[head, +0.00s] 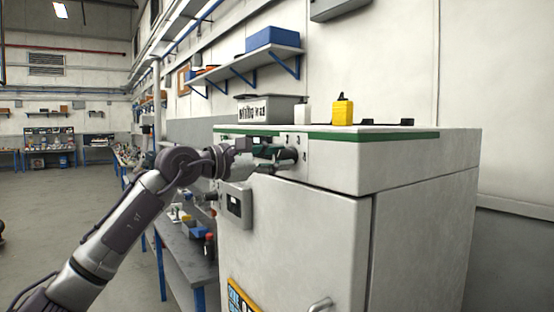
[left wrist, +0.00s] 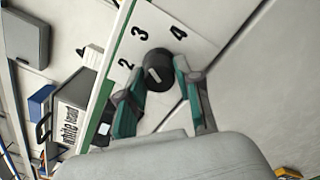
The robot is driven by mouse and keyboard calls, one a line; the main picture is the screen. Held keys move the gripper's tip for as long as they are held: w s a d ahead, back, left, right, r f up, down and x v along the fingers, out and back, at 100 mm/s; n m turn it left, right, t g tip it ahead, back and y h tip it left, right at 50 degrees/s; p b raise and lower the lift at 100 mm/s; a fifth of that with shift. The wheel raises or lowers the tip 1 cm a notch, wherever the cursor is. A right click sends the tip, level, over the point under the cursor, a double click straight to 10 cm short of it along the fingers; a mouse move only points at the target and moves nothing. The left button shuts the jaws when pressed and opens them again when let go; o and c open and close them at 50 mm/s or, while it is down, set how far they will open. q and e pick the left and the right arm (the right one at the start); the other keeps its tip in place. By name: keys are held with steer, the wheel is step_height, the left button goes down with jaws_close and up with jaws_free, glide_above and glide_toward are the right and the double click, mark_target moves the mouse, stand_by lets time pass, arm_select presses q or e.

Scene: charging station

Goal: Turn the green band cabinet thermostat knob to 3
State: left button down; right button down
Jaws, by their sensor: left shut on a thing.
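The white cabinet (head: 290,225) with a green band (head: 385,134) along its top front edge stands right of centre in the head view. Its black thermostat knob (left wrist: 158,66) shows in the left wrist view, with the digits 2, 3 and 4 printed around it. A small pale mark shows on the knob; I cannot tell surely which digit it points at. My left gripper (left wrist: 159,74) has its green-and-grey fingers on either side of the knob, shut on it. In the head view the left gripper (head: 284,153) covers most of the knob.
A yellow object (head: 342,110) and a labelled grey box (head: 270,108) are on top. A workbench (head: 185,250) stands left; open floor lies further left.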

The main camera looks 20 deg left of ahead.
stand_by(0.5)
arm_select(q)
steer(key=c, duration=0.8)
jaws_free()
steer(key=v, duration=1.2)
steer(key=shift+w, duration=0.1)
